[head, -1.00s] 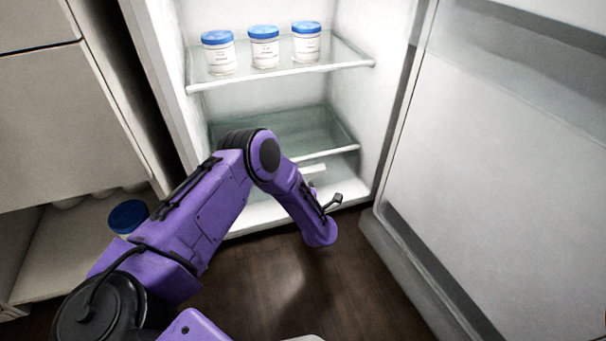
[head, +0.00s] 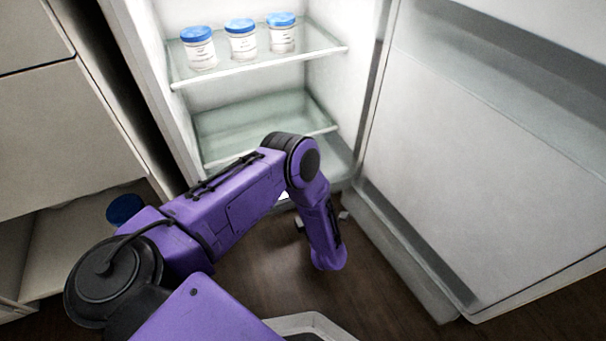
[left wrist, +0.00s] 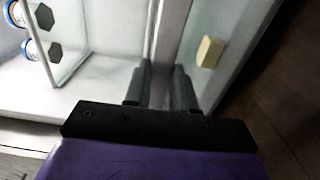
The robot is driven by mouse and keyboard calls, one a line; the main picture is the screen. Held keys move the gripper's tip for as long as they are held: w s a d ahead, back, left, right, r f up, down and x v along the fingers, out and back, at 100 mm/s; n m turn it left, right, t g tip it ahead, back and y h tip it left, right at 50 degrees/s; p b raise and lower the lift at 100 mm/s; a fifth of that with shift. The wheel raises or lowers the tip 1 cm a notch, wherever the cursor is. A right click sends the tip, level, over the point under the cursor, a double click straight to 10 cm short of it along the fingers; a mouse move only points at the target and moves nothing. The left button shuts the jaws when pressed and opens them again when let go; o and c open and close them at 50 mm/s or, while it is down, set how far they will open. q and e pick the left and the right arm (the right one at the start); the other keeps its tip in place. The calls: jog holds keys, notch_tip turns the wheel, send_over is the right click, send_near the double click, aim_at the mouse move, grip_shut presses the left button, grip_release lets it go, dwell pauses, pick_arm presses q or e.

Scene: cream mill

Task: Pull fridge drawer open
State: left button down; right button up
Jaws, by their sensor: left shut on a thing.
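The open fridge (head: 205,95) stands ahead, with its low drawer area mostly hidden behind my left arm in the head view. In the left wrist view my left gripper (left wrist: 161,78) has its two dark fingers closed around a narrow grey-white strip (left wrist: 153,40). I take the strip for part of the fridge drawer; I cannot tell whether it is the handle or the front edge. How far the drawer stands out cannot be told. In the head view my left arm bends down in front of the fridge opening, and its fingers are largely hidden by the wrist. My right gripper is not in view.
The fridge door (head: 470,170) stands open at the right. Blue-lidded jars (head: 242,42) stand on the upper glass shelf (head: 260,70); a lower glass shelf (head: 255,120) is empty. Cabinets (head: 70,135) are at the left, with a blue-lidded container (head: 124,208). Dark floor lies in front.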

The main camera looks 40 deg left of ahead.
pick_arm(q)
jog(key=shift+s+f, duration=0.15)
jog(key=shift+s, duration=0.05)
jog(key=c, duration=1)
grip_release()
jog(key=shift+a+f, duration=0.1)
jog(key=shift+w, duration=0.1)
jog(key=p+v, duration=0.3)
jog(key=v, duration=0.7)
jog(key=shift+s+d, duration=0.25)
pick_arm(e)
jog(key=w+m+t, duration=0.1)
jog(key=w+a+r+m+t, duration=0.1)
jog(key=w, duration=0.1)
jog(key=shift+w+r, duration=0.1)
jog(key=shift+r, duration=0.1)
